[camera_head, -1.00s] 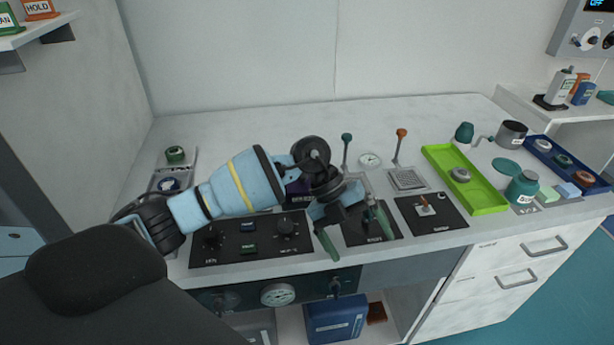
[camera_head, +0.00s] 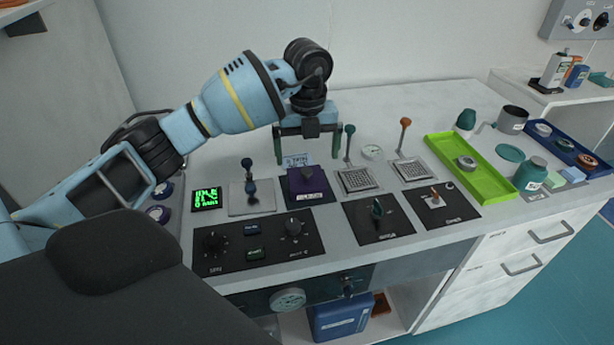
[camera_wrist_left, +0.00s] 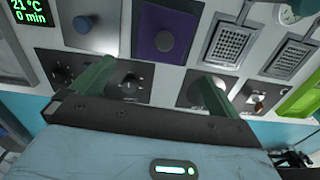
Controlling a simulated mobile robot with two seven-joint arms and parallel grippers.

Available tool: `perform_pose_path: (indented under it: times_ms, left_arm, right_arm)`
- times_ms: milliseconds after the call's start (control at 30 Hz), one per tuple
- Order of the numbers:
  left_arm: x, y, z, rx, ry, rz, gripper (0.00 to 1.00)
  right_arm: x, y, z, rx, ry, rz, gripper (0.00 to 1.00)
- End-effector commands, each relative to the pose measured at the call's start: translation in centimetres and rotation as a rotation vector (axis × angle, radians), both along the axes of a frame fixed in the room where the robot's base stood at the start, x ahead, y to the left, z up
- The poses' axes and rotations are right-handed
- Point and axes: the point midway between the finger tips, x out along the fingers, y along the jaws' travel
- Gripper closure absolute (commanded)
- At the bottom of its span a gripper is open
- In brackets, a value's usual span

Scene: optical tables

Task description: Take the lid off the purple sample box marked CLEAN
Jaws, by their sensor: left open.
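The purple sample box (camera_head: 308,187) stands on the counter behind the front control panels. Its square purple lid is on and has a round knob in the middle. A pale label shows on its front, too small to read for sure. In the wrist view the fingers (camera_wrist_left: 152,82) are spread wide. My right gripper is not in view.
Two levers, a teal one (camera_head: 349,131) and an orange one (camera_head: 404,124), rise right of the box. A blue lever (camera_head: 249,178) stands left of it. A green tray (camera_head: 468,168) is farther right. The back of the counter is largely clear.

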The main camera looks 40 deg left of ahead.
Motion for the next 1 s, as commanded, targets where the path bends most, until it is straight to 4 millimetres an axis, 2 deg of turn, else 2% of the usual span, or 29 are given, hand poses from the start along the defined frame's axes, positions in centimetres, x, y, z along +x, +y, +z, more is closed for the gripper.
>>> perform_pose_path:
  times_ms: [100,367,700,1000]
  left_arm:
    - [0.0,0.0,-1.5,0.000,0.003,0.000,0.00]
    - [0.1,0.0,-2.5,-0.001,0.003,-0.001,0.00]
    - [0.3,0.1,-6.7,-0.001,0.003,-0.001,0.00]
    - [0.4,0.1,-7.1,-0.001,0.000,-0.002,0.00]
  right_arm:
    - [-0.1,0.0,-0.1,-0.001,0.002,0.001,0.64]
    - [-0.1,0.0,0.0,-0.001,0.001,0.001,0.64]
    - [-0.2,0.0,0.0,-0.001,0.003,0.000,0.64]
    - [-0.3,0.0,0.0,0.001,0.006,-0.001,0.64]
